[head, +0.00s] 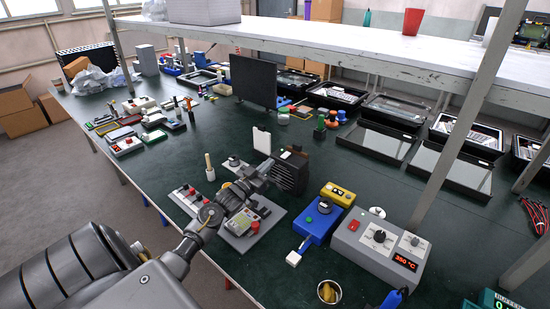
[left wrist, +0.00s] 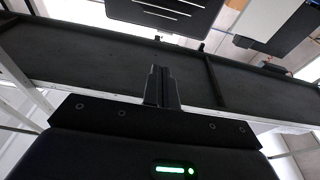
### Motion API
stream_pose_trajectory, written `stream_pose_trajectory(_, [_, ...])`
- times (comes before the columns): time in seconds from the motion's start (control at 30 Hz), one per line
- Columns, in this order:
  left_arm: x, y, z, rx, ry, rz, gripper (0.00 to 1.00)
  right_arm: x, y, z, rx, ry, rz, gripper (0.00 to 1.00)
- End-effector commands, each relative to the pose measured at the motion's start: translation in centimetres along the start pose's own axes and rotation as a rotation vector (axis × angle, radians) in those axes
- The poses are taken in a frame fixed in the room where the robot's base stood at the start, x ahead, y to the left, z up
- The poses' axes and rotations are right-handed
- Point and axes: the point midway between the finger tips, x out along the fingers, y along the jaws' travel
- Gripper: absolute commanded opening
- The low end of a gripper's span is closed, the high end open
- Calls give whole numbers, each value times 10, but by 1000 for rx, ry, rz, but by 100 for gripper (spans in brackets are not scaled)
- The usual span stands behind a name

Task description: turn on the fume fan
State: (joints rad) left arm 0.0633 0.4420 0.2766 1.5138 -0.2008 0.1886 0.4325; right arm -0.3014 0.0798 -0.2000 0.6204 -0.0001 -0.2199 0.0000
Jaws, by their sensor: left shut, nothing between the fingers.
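My right gripper is out of view.
A grey station with a red display (head: 380,245), a blue power unit (head: 318,222) and a brass-coloured cup (head: 329,292) stand right of my arm. A control panel (head: 250,225) lies under my forearm. A shelf post (head: 470,110) rises at right.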

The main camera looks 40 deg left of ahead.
Motion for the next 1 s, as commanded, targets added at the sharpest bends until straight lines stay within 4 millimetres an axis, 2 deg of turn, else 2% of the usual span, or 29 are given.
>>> stream_pose_trajectory(0.1, [-18,0,6,0,-1,0,0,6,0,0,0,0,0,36])
stream_pose_trajectory(0.3, [-30,0,7,-1,1,0,0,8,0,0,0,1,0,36])
stream_pose_trajectory(1.0, [-30,0,3,0,1,0,0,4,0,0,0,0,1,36])
